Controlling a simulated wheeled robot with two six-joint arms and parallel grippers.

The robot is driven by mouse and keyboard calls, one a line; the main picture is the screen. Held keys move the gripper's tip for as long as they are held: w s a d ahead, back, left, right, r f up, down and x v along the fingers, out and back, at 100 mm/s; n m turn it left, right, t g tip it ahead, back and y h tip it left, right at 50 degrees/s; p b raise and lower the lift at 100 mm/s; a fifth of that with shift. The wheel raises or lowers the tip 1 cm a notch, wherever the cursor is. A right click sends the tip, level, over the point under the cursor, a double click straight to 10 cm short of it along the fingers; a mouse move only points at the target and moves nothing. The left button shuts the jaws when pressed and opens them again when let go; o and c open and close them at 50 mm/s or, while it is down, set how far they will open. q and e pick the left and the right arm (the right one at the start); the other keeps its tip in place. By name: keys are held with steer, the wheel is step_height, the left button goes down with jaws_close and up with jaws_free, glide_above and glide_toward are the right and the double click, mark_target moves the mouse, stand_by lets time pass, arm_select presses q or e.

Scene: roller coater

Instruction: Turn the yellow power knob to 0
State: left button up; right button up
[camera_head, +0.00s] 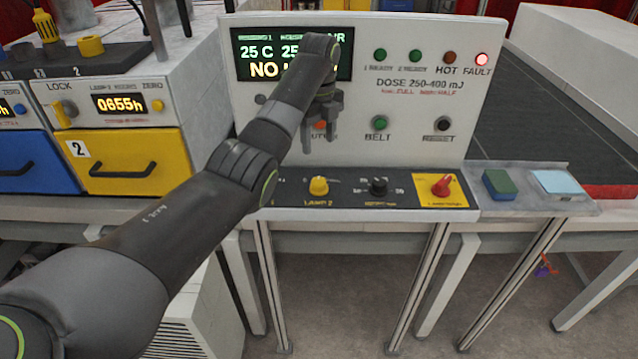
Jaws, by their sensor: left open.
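A yellow knob (319,186) labelled LAMP 2 sits on the dark sloping strip at the foot of the control panel (400,150). The strip left of this knob is hidden by my left arm. My left gripper (322,134) is open and empty, in front of the panel face and above the yellow knob, apart from it. An orange button (320,124) shows between its fingers. My right gripper is not in view.
A black knob (378,186) and a red switch on a yellow plate (442,187) sit right of the yellow knob. Green BELT (379,122) and black RESET (443,123) buttons are above. The FAULT lamp (482,59) glows. My arm covers part of the display (250,50).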

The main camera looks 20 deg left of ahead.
arm_select(q)
steer(key=p, duration=0.3)
glide_above(319, 181)
step_height(319, 181, down, 6)
steer(key=shift+w+r, duration=0.1)
step_height(319, 181, down, 5)
steer(key=shift+f, duration=0.65)
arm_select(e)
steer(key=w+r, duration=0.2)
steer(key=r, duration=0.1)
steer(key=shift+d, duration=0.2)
arm_select(q)
steer(key=c, duration=1)
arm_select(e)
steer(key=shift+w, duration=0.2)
